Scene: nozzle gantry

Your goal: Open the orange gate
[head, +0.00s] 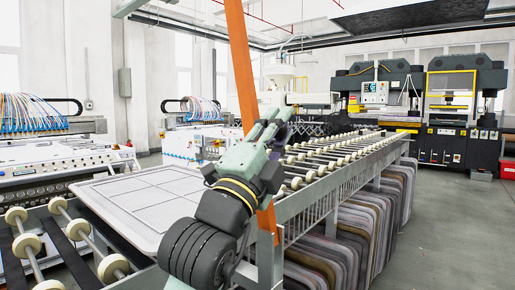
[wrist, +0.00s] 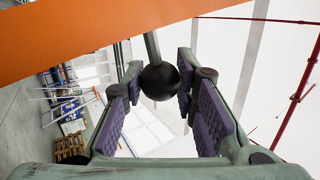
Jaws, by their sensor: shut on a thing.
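The orange gate (head: 243,65) is a long flat bar standing steeply, nearly upright, with its top leaning left and running out of the head view. Its lower end (head: 267,222) is at the side rail of the roller conveyor. In the wrist view the orange bar (wrist: 110,40) crosses the upper left. A black ball knob (wrist: 159,81) on a grey rod sits between my purple-padded fingers. My gripper (wrist: 160,85) is shut on this knob. In the head view my gripper (head: 268,124) is beside the bar, and the knob is hidden there.
A roller conveyor (head: 340,152) runs away to the right, with several panels (head: 370,215) hanging below. A white framed panel (head: 150,195) lies on rollers at left. Dark presses (head: 460,110) stand at the back. The floor at right (head: 460,230) is clear.

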